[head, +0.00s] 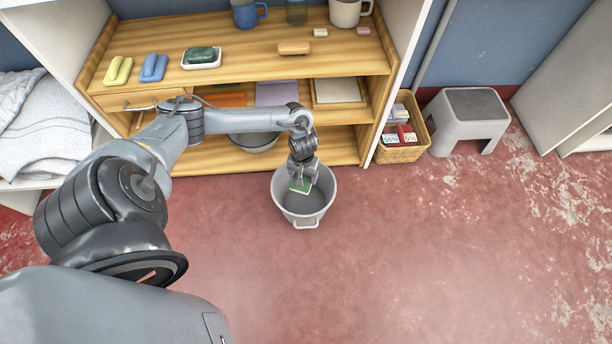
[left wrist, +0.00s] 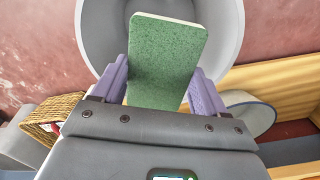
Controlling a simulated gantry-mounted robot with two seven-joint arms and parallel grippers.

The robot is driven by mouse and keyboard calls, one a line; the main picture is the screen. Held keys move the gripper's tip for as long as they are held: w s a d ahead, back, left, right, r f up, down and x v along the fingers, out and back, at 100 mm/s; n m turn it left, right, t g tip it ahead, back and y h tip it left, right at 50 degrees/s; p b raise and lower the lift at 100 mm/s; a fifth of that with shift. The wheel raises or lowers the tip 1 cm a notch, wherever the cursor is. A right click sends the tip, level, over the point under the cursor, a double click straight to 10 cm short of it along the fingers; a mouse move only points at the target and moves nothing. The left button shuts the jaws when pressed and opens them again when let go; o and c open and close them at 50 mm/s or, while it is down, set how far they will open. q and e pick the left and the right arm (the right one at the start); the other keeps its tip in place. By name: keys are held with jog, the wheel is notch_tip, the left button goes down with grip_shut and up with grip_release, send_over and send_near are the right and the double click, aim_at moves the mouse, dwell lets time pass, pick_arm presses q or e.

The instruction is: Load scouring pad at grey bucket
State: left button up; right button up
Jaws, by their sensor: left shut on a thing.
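The scouring pad (head: 300,186) is green and thin, with a paler edge. In the left wrist view the pad (left wrist: 165,62) shows its green face between the two purple fingers. My left gripper (head: 304,176) is shut on it and points down over the grey bucket (head: 322,200). The bucket stands on the floor with a handle toward the front, and its rim (left wrist: 232,40) shows around the pad in the left wrist view. The head view shows the pad within the bucket's outline; its exact height is hard to tell. My right gripper is not in view.
A wooden shelf (head: 345,58) with mugs, soap and sponges stands behind the bucket. A grey basin (head: 254,142) sits on its lowest level. A wicker basket (head: 402,152) with small boxes and a grey stool (head: 468,118) are to the right. Open red floor (head: 420,260) lies in front.

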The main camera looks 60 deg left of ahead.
pick_arm(q)
notch_tip(320, 180, down, 11)
jog(key=b, duration=0.7)
jog(key=shift+f+b, duration=1.2)
jog(key=shift+f, duration=1.6)
